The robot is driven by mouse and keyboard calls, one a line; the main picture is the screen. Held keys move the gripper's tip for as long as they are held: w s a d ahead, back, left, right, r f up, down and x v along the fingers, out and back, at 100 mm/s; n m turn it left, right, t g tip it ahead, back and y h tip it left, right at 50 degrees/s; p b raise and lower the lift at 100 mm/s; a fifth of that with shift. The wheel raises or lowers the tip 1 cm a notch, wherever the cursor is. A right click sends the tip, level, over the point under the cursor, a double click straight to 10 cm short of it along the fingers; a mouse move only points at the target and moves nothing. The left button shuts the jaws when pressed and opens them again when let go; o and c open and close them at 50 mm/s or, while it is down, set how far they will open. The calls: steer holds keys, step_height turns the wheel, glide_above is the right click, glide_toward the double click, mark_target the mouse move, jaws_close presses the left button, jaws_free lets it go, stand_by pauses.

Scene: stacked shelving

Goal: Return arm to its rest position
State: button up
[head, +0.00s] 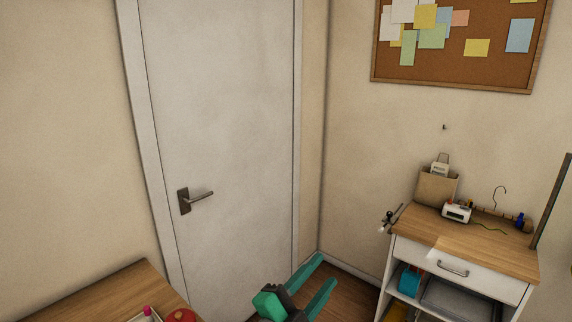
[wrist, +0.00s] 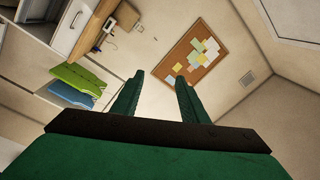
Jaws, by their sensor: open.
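My gripper (head: 318,281) shows at the bottom middle of the head view, with two green fingers apart and nothing between them. It also shows in the wrist view (wrist: 158,82), where the two green fingers stand apart and empty. In the head view it is in front of the lower part of the door, left of the shelf unit, and touches nothing that I can see. Most of my arm is out of view below the frame.
A white shelf unit (head: 456,284) with a wooden top stands at the right, holding several small items. A wooden surface (head: 107,297) with a red item is at the lower left. A closed white door (head: 225,120) is behind. A corkboard (head: 455,68) hangs on the wall.

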steer(key=s+a+f+n+t+y, duration=0.1)
steer(key=s+f+n+t+y, duration=0.1)
steer(key=s+f+n+y, duration=0.65)
steer(key=s+a+f+n+t+y, duration=0.1)
steer(key=s+a+f+n+y, duration=0.2)
steer(key=f+n, duration=0.95)
steer(key=s+a+f+g, duration=0.1)
steer(key=s+f, duration=0.2)
steer(key=s, duration=0.6)
steer(key=s+a+f+m+g, duration=0.1)
steer(key=s+f, duration=0.2)
steer(key=s, duration=0.6)
steer(key=s+a+f+m, duration=0.1)
steer(key=s+f, duration=0.3)
steer(key=s, duration=0.5)
steer(key=shift+g, duration=0.4)
steer(key=shift+c, duration=0.9)
steer(key=shift+f, duration=0.1)
steer(key=shift+c, duration=0.2)
